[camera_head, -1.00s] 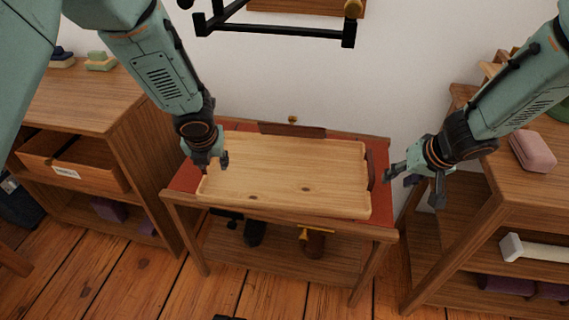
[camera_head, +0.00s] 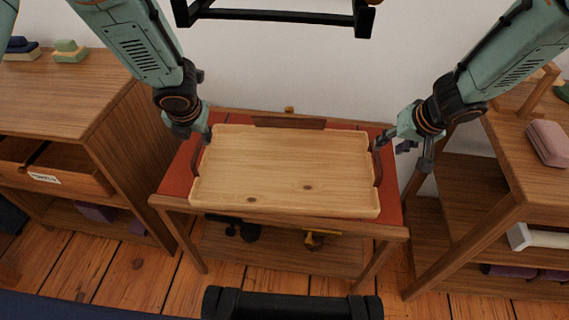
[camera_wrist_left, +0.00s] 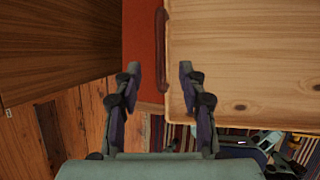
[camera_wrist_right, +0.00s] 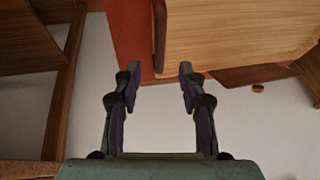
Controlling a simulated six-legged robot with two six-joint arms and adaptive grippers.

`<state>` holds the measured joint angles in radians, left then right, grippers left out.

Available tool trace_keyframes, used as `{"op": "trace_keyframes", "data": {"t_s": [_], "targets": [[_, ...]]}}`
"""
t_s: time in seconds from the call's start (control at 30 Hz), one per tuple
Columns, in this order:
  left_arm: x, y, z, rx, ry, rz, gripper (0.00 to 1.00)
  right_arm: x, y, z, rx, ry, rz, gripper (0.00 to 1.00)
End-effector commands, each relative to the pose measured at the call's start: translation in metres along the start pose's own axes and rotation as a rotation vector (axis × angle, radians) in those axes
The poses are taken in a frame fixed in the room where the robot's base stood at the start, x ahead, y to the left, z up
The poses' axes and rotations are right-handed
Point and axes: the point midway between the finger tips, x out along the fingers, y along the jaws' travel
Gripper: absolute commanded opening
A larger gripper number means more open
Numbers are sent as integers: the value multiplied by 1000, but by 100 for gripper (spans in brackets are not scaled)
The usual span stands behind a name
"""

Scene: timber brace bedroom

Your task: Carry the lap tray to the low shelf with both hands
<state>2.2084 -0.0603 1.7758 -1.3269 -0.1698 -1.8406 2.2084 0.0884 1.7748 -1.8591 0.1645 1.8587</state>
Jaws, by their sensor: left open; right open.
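The lap tray (camera_head: 284,172) is pale wood with dark side handles, and lies flat on a small red-topped table (camera_head: 180,174). My left gripper (camera_head: 206,138) is open at the tray's left side, close to the left handle (camera_wrist_left: 161,50). In the left wrist view its fingers (camera_wrist_left: 160,75) point at that handle, one to each side. My right gripper (camera_head: 388,145) is open at the tray's right side near the right handle (camera_head: 377,164). In the right wrist view its fingers (camera_wrist_right: 155,76) lie either side of the handle's line (camera_wrist_right: 160,35). Whether either touches is not clear.
A wooden cabinet (camera_head: 100,110) with an open drawer (camera_head: 55,165) stands left. A wooden shelf unit (camera_head: 480,215) stands right, with a pink box (camera_head: 548,142) on top. The red table has a lower shelf (camera_head: 280,250) holding dark items. A black bar (camera_head: 290,303) shows at the bottom.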

Motion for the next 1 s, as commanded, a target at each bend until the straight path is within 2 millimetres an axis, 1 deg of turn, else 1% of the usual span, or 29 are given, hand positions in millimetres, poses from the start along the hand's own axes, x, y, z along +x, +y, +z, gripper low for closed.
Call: {"op": "trace_keyframes", "data": {"t_s": [0.17, 0.27, 0.5, 0.7, 0.83, 1.0], "targets": [[1, 0, -2, 1, 1, 0, 41, 1, 0, 2, 1, -1, 1, 41], [9, 0, -3, 2, 2, -1, 41, 9, 0, 2, 0, -2, 1, 41], [45, 1, -2, 0, 3, -1, 41, 45, -2, 2, -2, -2, 1, 41], [70, 2, 0, -1, 2, 0, 41, 70, -2, 0, -3, -1, 1, 41], [78, 3, 1, -1, 1, 0, 41, 78, -3, -2, -2, 0, 0, 41], [80, 3, 1, -1, 1, 0, 41, 80, -3, -2, -2, 0, 0, 41]]}}
